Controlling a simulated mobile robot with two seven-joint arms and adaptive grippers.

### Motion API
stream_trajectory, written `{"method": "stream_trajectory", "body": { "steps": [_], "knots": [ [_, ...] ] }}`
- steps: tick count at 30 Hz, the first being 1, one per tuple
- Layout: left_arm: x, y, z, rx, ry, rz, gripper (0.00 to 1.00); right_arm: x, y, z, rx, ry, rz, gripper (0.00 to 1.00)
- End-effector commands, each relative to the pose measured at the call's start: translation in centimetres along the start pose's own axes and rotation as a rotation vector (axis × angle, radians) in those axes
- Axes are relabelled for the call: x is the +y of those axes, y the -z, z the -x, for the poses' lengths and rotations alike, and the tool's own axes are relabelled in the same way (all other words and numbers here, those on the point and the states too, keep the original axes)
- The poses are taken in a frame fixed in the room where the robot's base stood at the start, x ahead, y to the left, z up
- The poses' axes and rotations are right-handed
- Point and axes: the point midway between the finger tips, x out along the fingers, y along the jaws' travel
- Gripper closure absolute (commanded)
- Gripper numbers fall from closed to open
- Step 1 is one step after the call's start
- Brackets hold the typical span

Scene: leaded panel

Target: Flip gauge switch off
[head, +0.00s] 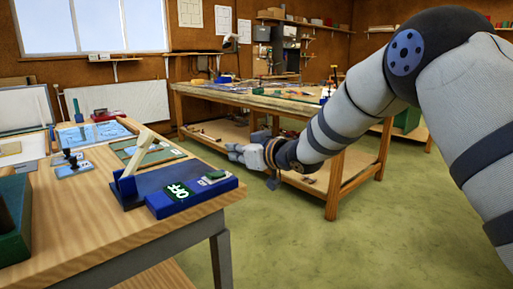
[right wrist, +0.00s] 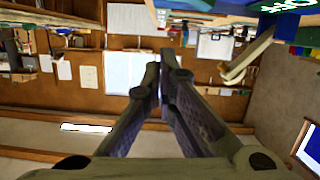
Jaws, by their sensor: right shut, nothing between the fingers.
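The gauge appears to be the blue unit (head: 195,197) at the near right corner of the wooden table, with a slanted pale arm (head: 144,150) at its left end. A green plate with white lettering that seems to read OFF (head: 180,191) is on it, beside a small grey-green part (head: 215,177) that may be the switch. My right gripper (head: 234,152) is shut and empty, out past the table edge, apart from the unit. In the right wrist view its fingers (right wrist: 160,72) meet, and the lettered plate (right wrist: 292,4) is at the upper right. My left gripper is out of view.
The near table (head: 110,221) also bears a green-framed panel (head: 150,156), blue sheets and a dark green box (head: 14,225) at left. A second workbench (head: 258,101) stands behind my right gripper. Green floor (head: 285,235) is open between them.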

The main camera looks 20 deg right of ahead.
Motion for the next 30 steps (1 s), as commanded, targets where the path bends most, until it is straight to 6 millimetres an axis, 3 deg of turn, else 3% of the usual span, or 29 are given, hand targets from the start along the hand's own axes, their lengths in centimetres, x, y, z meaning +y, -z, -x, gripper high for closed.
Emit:
{"method": "stream_trajectory", "body": {
  "steps": [1,3,9,26,28,30],
  "knots": [
    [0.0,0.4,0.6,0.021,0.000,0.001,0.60,0.0,0.8,1.5,0.011,-0.001,0.001,1.00],
    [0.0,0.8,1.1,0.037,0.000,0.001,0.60,0.1,0.7,3.0,0.010,0.000,0.001,1.00],
    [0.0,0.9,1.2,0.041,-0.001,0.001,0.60,0.3,-0.1,5.6,0.001,0.001,-0.002,1.00],
    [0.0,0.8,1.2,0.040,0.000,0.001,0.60,0.3,-0.3,6.2,-0.002,0.002,-0.001,1.00],
    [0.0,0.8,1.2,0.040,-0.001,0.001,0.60,0.0,-1.5,6.2,-0.023,0.003,-0.012,1.00],
    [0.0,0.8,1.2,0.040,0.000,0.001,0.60,-0.9,-5.1,6.1,-0.087,0.003,-0.048,1.00]
  ]
}}
